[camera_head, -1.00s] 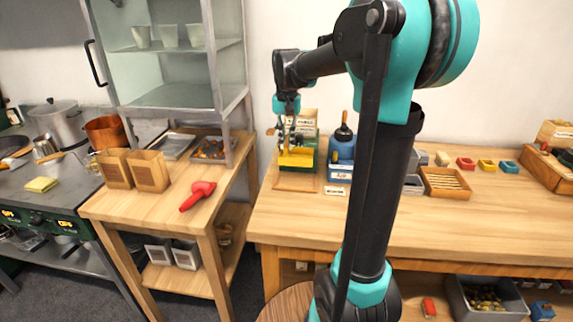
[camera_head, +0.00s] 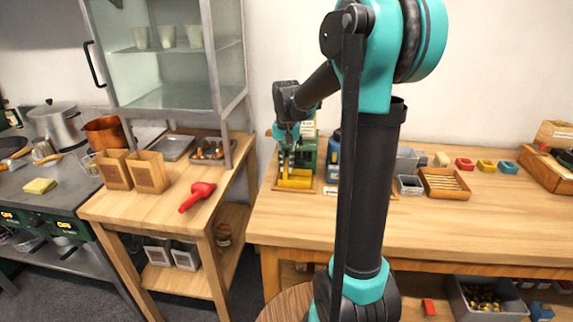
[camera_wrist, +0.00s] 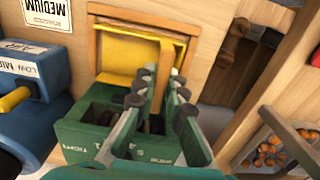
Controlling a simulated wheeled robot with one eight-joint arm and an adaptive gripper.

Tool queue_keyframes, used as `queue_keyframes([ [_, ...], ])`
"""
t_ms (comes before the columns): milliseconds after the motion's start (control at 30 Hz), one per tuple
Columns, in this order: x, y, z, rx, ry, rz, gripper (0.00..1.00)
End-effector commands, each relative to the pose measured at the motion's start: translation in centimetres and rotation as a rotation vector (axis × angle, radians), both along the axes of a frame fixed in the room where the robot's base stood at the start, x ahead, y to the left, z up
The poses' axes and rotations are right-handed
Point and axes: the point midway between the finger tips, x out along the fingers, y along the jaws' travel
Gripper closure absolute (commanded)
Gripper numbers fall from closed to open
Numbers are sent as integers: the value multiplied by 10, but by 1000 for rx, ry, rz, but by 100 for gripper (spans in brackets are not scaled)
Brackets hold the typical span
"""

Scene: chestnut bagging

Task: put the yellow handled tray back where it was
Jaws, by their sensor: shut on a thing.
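The yellow tray (camera_head: 295,180) is low at the front of a green box, over a wooden board on the right-hand table. In the wrist view the yellow tray (camera_wrist: 125,55) lies within a wooden-edged frame (camera_wrist: 94,45). Its wooden handle (camera_wrist: 181,52) reaches toward the fingers. My gripper (camera_wrist: 157,85) is shut on the handle, above the green box (camera_wrist: 85,140), which has dark openings in its top. The fingers hide the grip itself and part of the box. I cannot tell whether the tray rests fully on the board. My gripper also shows in the head view (camera_head: 287,158).
A blue device (camera_wrist: 28,100) with a yellow knob stands close beside the green box. A tray of round brown pieces (camera_wrist: 275,150) shows at lower right in the wrist view. A wooden side table (camera_head: 165,190) holds a red scoop (camera_head: 197,196). The workbench's front middle is clear.

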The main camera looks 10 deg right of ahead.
Motion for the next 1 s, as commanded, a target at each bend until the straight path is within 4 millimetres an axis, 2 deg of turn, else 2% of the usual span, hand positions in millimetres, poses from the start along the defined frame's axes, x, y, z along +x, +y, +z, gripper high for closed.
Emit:
queue_keyframes([
  [33, 0, 0, -1, 0, 0, 0, 100],
  [67, 0, 0, -2, 0, 0, 0, 88],
  [233, 0, 0, -1, 0, 0, 0, 69],
  [500, 0, 0, -1, 0, 0, 0, 69],
  [633, 0, 0, 6, 0, 0, 0, 69],
  [767, 0, 0, 25, 0, 0, 0, 69],
  [1000, 0, 0, 75, 0, 0, 0, 69],
])
